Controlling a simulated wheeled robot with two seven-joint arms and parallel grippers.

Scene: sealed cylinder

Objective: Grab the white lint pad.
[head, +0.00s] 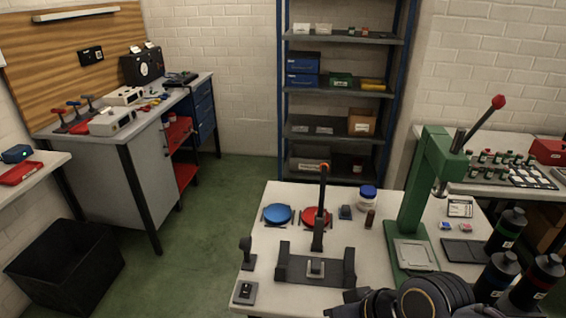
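I cannot single out the white lint pad with certainty. A small pale square item with a dark border (460,208) lies on the right of the white table (270,296), but it is too small to identify. A dark, rounded part, apparently my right arm, covers the table's front edge at the bottom of the head view. Its gripper fingers cannot be made out clearly. My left gripper is not in view.
A green lever press (428,180) stands on the table. Blue (277,214) and red (312,214) discs, a black fixture (288,266) and a blue-lidded jar (367,199) sit left of it. Dark bottles (507,228) crowd the right. A black bin (66,268) stands on the floor.

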